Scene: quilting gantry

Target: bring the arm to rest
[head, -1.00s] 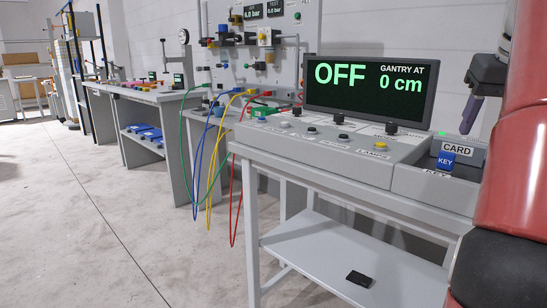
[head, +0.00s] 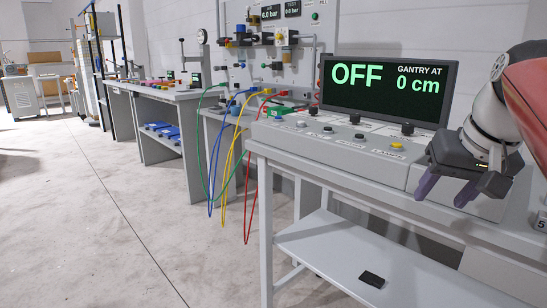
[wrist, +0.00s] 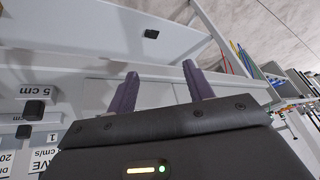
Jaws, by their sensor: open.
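My gripper (head: 444,196) is open and empty, with its two purple fingers apart. It hangs in front of the right end of the grey console (head: 330,150), at the right of the head view. The screen (head: 390,92) on the console reads "OFF" and "GANTRY AT 0 cm". The gripper and arm hide the right end of the console.
A small black object (head: 372,279) lies on the lower shelf (head: 345,252). Coloured hoses (head: 248,190) hang at the console's left. A pneumatic board (head: 265,60) and a workbench (head: 165,93) stand farther back. The floor (head: 90,220) at left is clear.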

